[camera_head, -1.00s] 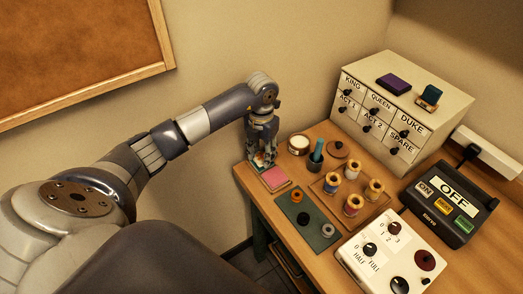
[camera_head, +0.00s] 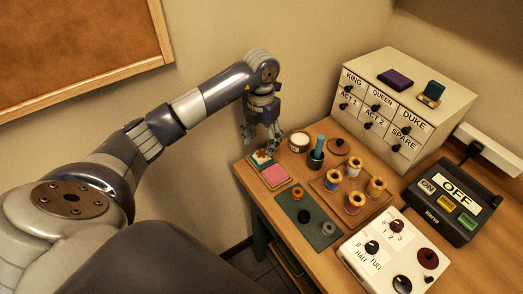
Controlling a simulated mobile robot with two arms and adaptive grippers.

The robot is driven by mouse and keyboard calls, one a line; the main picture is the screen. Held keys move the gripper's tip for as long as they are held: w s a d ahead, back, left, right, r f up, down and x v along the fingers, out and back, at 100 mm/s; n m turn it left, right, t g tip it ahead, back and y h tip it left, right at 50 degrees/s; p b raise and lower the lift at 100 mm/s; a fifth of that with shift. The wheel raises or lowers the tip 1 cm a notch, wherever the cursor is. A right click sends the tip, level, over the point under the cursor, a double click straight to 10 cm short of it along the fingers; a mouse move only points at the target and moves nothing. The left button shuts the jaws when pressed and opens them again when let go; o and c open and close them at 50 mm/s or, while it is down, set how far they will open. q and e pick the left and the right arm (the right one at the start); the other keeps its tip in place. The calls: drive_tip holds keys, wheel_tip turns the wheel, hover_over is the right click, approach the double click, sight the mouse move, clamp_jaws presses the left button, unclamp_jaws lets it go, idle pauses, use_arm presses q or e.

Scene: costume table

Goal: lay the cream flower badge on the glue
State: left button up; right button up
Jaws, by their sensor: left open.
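A small cream piece with reddish-brown marks (camera_head: 261,155), which looks like the flower badge, lies at the table's back left corner, just behind a pink pad (camera_head: 275,176). Its details are too small to tell. My left gripper (camera_head: 268,150) is open, pointing down just above and to the right of the cream piece, apart from it and with nothing visible between its fingers. No patch of glue can be made out. An open round jar with pale contents (camera_head: 299,137) stands to the right of the gripper. My right gripper is out of view.
A teal-topped bottle or brush (camera_head: 318,150) and a brown lid (camera_head: 338,146) stand beside the jar. A wooden tray (camera_head: 325,187) holds several thread spools. A green mat (camera_head: 322,237) bears small round pieces. A drawer cabinet (camera_head: 390,95) and a switch box (camera_head: 455,205) stand right.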

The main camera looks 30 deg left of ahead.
sight(261, 154)
use_arm(q)
wheel_tip(261, 154, up, 8)
drive_tip(key=b, duration=0.1)
drive_tip(key=shift+f, duration=0.25)
